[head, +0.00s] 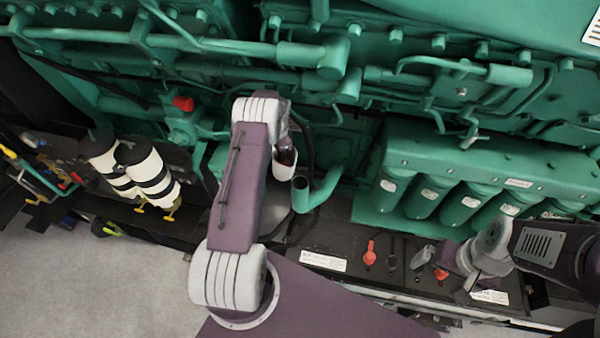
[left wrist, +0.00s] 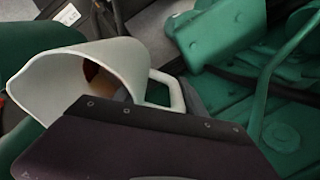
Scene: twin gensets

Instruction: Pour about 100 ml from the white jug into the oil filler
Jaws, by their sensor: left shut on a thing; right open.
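The white jug (head: 285,184) is mostly hidden behind my left arm in the head view. My left gripper (head: 287,152) is shut on it. In the left wrist view the jug (left wrist: 62,78) appears tilted, with its wide mouth and spout towards the left and brown liquid inside. Its handle (left wrist: 172,92) is beside the dark gripper body. A green upturned pipe (head: 301,186) with an open end, which looks like the oil filler, is just right of the jug. No stream of liquid shows. My right gripper (head: 455,275) is open and empty over the ledge at the right.
The green engine (head: 420,70) fills the back, with green filters (head: 465,203) at right. The grey floor (head: 90,285) is clear at lower left.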

